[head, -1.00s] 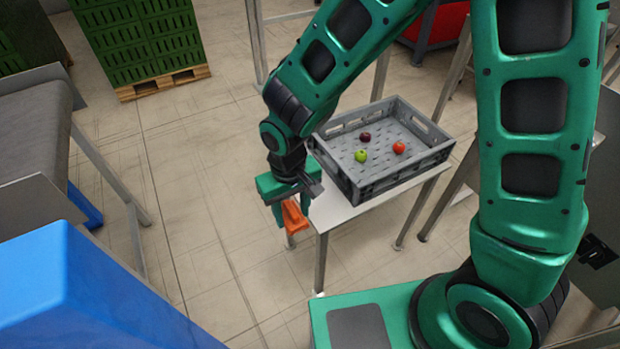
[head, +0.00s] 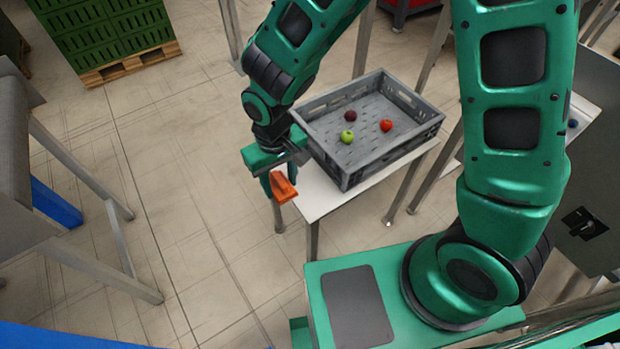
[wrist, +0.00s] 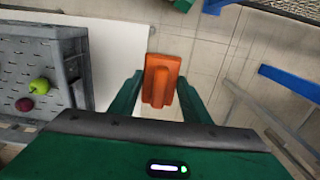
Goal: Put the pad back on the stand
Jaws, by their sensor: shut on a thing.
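The orange pad (head: 283,187) is held between the fingers of my gripper (head: 275,185), in the air beside the left end of the white table. It also shows in the wrist view (wrist: 161,80), between the two green fingers, with floor and a strip of white table behind it. My gripper is shut on it. I cannot make out a stand for the pad in either view.
A grey crate (head: 345,178) with several fruits stands on the white table (head: 318,195), close to my gripper. A conveyor frame (head: 90,180) stands at the left. Green crates on a pallet (head: 130,65) are at the back left. Open tiled floor lies between.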

